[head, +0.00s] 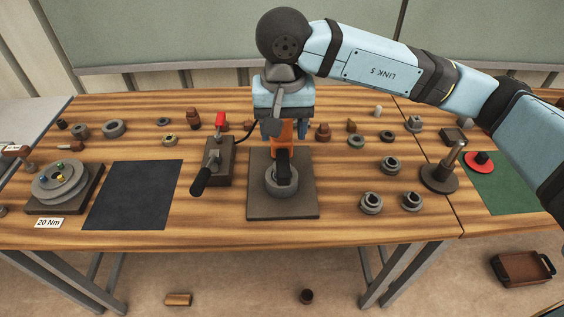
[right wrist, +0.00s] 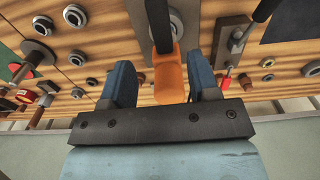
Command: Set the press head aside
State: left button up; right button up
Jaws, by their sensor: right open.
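What looks like the press head is an upright piece with an orange top (head: 285,140) and a black lower part (head: 283,166). It stands at a grey ring (head: 283,186) on a dark square plate (head: 262,210) at the middle of the table. My right gripper (head: 284,131) is above the plate, with its blue fingers open on either side of the orange top. The right wrist view shows the orange part (right wrist: 169,76) between the fingers, with gaps on both sides. The gripper's body hides its upper end in the head view. My left gripper is not in view.
A bare dark mat (head: 135,195) lies left of a lever device (head: 218,160) with a red knob. Several nuts and rings lie to the right, near a metal post (head: 440,177). A green mat (head: 512,195) with a red disc lies far right. A dial (head: 60,184) stands far left.

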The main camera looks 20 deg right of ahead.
aim_at(284, 164)
notch_tip(284, 164, down, 10)
jog(key=shift+r, duration=0.25)
grip_shut()
